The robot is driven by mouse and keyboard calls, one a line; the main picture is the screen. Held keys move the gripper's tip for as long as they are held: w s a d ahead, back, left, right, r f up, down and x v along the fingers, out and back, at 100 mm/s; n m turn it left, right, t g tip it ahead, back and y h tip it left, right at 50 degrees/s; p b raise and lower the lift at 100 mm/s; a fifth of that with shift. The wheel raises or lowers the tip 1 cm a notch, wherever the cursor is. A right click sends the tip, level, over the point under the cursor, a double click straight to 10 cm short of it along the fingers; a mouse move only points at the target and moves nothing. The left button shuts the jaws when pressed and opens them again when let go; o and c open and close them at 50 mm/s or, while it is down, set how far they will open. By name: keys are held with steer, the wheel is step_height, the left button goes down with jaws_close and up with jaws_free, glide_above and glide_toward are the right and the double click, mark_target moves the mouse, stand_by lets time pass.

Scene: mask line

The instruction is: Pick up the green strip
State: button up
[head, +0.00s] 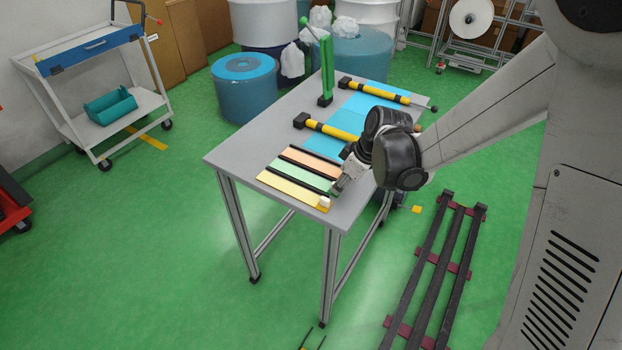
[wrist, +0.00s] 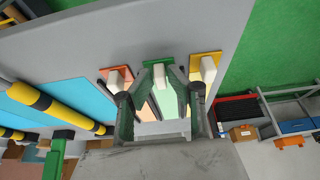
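The pale green strip (head: 291,180) lies on the grey table between a peach strip (head: 310,164) and a yellow strip (head: 288,189). My gripper (head: 337,187) is low at the strips' right end in the head view and partly hides that end. In the wrist view, my gripper (wrist: 156,80) is open, with its fingers apart on either side of the green strip (wrist: 167,103) and its white end block (wrist: 159,75). I see nothing held. Whether the fingers touch the strip I cannot tell.
Black bars (head: 306,173) separate the strips. A white block (head: 325,202) sits on the yellow strip's end. Yellow-and-black rods (head: 333,131) lie on blue sheets (head: 323,144) farther back. A green upright device (head: 326,75) stands at the table's far side. The table's front left is bare.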

jaws_close()
steer(key=shift+r, duration=0.15)
steer(key=shift+r, duration=0.55)
step_height(320, 180, up, 3)
steer(key=shift+f, duration=0.15)
steer(key=s+a+r, duration=0.6)
steer(key=s+r, duration=0.1)
steer(key=s, duration=0.2)
steer(key=shift+s+a, duration=0.3)
steer(key=shift+s, duration=0.05)
steer(key=shift+p, duration=0.3)
